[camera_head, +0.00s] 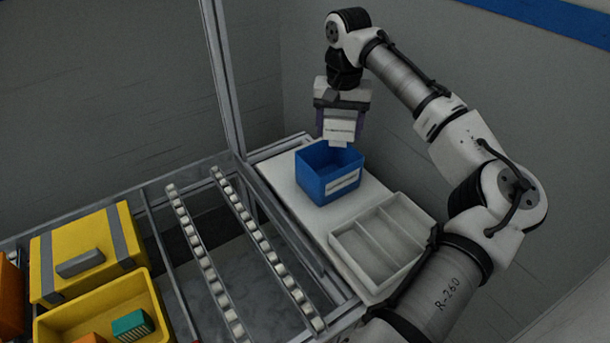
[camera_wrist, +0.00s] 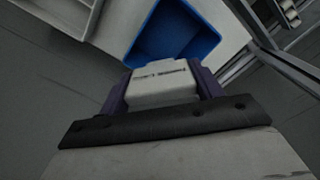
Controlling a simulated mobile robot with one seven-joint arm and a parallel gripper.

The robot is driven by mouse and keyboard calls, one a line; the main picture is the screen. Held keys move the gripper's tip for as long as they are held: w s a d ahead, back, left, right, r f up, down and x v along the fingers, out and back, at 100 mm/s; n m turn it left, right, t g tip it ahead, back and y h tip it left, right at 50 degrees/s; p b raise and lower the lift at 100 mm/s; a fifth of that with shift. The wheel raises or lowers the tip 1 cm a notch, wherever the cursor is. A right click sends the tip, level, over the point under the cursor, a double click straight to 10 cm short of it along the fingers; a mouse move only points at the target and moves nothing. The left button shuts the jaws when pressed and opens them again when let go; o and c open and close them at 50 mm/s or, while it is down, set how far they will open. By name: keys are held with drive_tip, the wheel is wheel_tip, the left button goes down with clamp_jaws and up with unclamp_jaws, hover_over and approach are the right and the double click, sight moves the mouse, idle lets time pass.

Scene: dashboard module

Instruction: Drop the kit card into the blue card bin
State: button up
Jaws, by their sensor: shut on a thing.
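The kit card (camera_head: 339,130) is a white piece with a dark printed line and a narrower tab at its lower end. It hangs between the purple fingers of my gripper (camera_head: 341,126), which is shut on it. The card also shows in the wrist view (camera_wrist: 161,84), gripped between both fingers (camera_wrist: 160,92). The blue card bin (camera_head: 325,187) is an open box with a white label on its front, standing on the white shelf. The card is above the bin's back part, its lower tab near the rim. In the wrist view the bin (camera_wrist: 177,35) lies just beyond the card, its inside looking empty.
A white divided tray (camera_head: 383,243) stands on the white shelf (camera_head: 283,178) in front of the bin. Roller rails (camera_head: 245,245) run to the left. A closed yellow case (camera_head: 85,255) and an open yellow bin (camera_head: 105,310) with small boxes are at far left. A metal post (camera_head: 224,80) rises left of the bin.

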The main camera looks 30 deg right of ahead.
sight(339, 140)
drive_tip(key=shift+f+b, duration=2.7)
drive_tip(key=shift+f, duration=0.3)
drive_tip(key=o, duration=1)
drive_tip(key=shift+o, duration=0.2)
drive_tip(key=shift+d, duration=0.1)
drive_tip(key=shift+r, duration=0.1)
drive_tip(key=r, duration=1.3)
drive_tip(key=shift+a+r+p, duration=0.2)
drive_tip(key=shift+r+p, duration=0.2)
